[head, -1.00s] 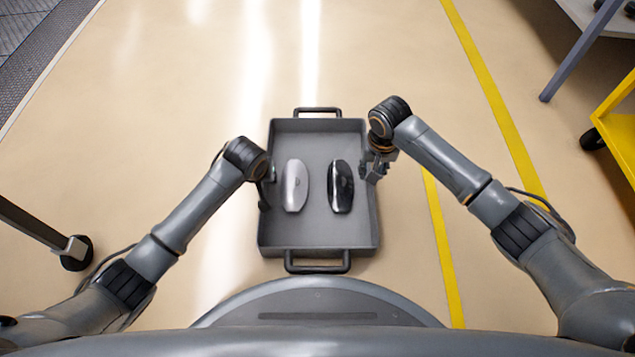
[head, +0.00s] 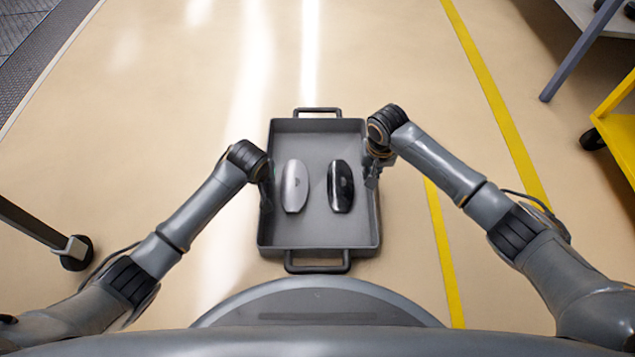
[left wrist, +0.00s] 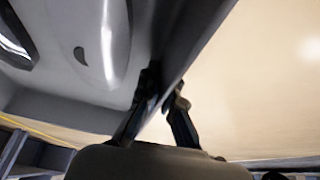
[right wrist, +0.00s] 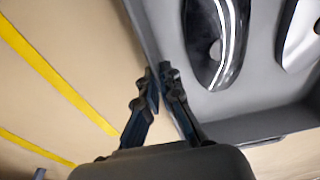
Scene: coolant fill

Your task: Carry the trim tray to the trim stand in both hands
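The trim tray (head: 318,232) is a grey rectangular tray with a bar handle at its far end and another at its near end. A silver oval trim piece (head: 295,186) and a black one (head: 340,186) lie side by side in it, apart. My left gripper (head: 267,192) is at the left side wall; in the left wrist view its fingers (left wrist: 163,92) straddle this wall and look shut on it. My right gripper (head: 372,172) is at the right side wall; its fingers (right wrist: 158,85) pinch that rim in the right wrist view. What supports the tray underneath is hidden.
A yellow cart (head: 615,135) with a dark wheel and a grey-legged table (head: 580,52) stand at the right. A dark leg on a caster (head: 73,252) is at the left. The floor (head: 190,80) ahead is clear, with yellow lines on the right.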

